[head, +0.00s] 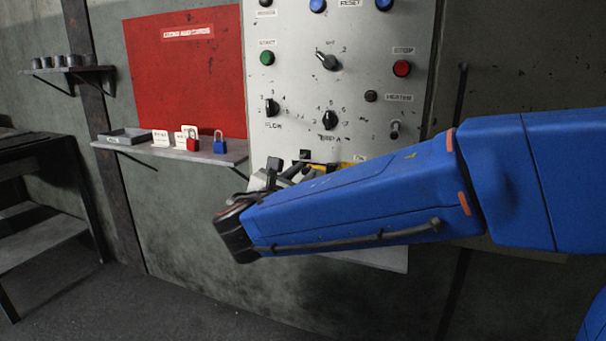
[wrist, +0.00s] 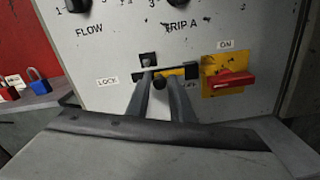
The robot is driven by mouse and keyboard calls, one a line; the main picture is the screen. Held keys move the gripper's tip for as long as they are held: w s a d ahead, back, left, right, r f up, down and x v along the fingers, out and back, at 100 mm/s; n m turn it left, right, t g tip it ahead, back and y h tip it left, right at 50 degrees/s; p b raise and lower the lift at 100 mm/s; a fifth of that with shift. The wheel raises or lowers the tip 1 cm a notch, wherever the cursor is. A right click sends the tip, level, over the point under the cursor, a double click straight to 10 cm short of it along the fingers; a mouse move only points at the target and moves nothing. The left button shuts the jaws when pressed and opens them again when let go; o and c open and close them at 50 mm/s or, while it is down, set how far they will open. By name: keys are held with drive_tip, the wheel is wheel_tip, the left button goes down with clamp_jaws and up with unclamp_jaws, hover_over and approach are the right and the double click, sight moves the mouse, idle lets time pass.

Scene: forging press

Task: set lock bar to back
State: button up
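The lock bar (wrist: 191,70) is a dark horizontal bar in front of a yellow strip on the grey panel, between the LOCK label (wrist: 107,81) and the red switch handle (wrist: 230,80). My gripper (wrist: 161,76) is in front of the bar, its two grey fingers apart and pointing at it. A dark round knob (wrist: 159,82) shows between the fingertips. Whether the fingers touch the bar or knob cannot be told. In the head view my gripper (head: 283,174) is at the panel's lower part, and my arm hides most of the bar area.
The red handle sits on a yellow plate (wrist: 211,64) marked ON, close right of the bar. The control panel (head: 290,88) carries knobs and buttons above. A shelf (head: 235,150) with a red padlock (head: 193,140) and a blue padlock (head: 219,143) is at the left.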

clamp_jaws()
drive_tip(key=shift+w+a, duration=0.25)
drive_tip(key=shift+a, duration=0.4)
drive_tip(key=shift+w+a, duration=0.2)
drive_tip(key=shift+a, duration=0.45)
drive_tip(key=shift+w+a, duration=0.25)
drive_tip(key=shift+a, duration=0.4)
drive_tip(key=o, duration=0.6)
unclamp_jaws()
drive_tip(key=shift+a, duration=0.1)
drive_tip(key=shift+c, duration=0.2)
drive_tip(key=v, duration=1.7)
drive_tip(key=shift+s, duration=0.15)
